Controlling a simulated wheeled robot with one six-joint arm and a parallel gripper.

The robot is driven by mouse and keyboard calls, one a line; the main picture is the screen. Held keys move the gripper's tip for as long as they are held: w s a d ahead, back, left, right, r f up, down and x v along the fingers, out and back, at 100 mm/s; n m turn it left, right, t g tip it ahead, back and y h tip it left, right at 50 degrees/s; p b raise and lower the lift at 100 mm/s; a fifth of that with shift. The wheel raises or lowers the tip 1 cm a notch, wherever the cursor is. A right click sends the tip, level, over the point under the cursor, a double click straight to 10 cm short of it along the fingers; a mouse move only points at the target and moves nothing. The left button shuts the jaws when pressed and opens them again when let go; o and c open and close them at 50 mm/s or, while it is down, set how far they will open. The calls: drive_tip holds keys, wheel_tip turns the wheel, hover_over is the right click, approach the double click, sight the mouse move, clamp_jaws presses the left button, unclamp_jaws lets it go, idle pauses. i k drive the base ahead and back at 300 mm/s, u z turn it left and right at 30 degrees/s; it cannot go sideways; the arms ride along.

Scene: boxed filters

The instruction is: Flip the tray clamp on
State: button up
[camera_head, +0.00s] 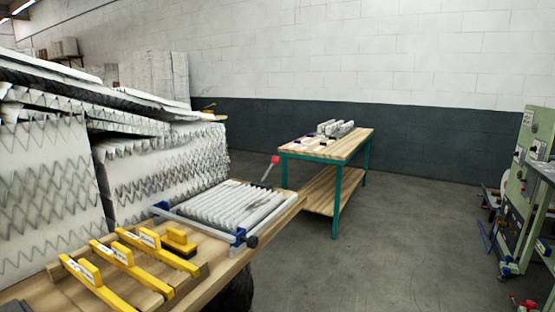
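A tray of white ribbed filter slats (228,203) lies on the near wooden bench, close to its right edge. A grey bar (195,222) with blue end brackets (240,236) runs along its front side. A black round knob (252,241) sits at the bar's right end. A lever with a red handle (271,167) stands raised and tilted at the tray's far right corner. It looks like the clamp lever, but its base is too small to make out. My gripper is not in view.
Yellow-handled tools (115,253) lie left of the tray. Stacked white pleated filters (150,170) rise behind it. A teal-legged table (345,148) stands farther back. Green machinery (525,180) is at right. The grey floor (390,250) between is clear.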

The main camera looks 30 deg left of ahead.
sight(275, 160)
drive_tip(key=u, duration=0.3)
drive_tip(key=i, duration=0.35)
drive_tip(key=u, duration=0.65)
drive_tip(key=i, duration=1.05)
drive_tip(key=z, duration=0.3)
